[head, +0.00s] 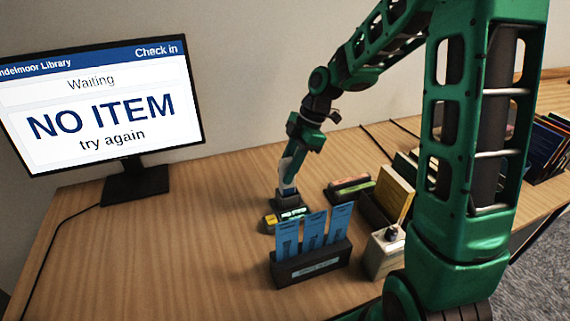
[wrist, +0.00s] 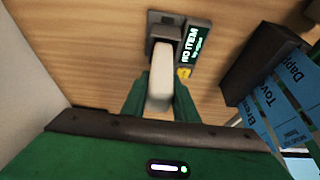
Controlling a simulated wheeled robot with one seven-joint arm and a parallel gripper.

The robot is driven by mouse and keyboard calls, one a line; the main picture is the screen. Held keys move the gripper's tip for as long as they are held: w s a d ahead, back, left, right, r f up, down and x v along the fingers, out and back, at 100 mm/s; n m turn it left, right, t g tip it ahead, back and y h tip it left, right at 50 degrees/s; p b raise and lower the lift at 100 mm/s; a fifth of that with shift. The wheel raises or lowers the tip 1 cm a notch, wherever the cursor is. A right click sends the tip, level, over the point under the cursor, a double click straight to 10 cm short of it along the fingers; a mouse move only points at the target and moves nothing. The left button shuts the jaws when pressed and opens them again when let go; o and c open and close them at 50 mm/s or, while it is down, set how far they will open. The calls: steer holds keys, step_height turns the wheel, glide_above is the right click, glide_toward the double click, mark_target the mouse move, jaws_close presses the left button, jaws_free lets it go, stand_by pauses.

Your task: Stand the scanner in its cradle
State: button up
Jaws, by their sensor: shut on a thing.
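The scanner (wrist: 160,88) is a pale, rounded handle held upright between the fingers of my gripper (wrist: 157,95). In the head view, the scanner (head: 287,167) and my gripper (head: 292,160) are above the dark cradle (head: 288,198). The cradle also shows in the wrist view (wrist: 163,33), as a dark block at the far end of the scanner. The scanner's lower end meets or overlaps the cradle in both views; I cannot tell whether it is seated. My gripper is shut on the scanner.
A small display (wrist: 193,45) reading NO ITEM sits beside the cradle. A dark holder (head: 310,268) with blue cards stands in front. A card box (head: 385,215) and a pale box with a black knob (head: 384,255) stand right. A monitor (head: 100,100) stands left; the table's left is clear.

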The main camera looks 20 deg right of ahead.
steer(key=shift+f, duration=1.75)
steer(key=shift+f, duration=0.45)
steer(key=o, duration=1.2)
steer(key=v, duration=1)
steer(key=shift+d+r, duration=0.25)
steer(key=shift+r, duration=0.05)
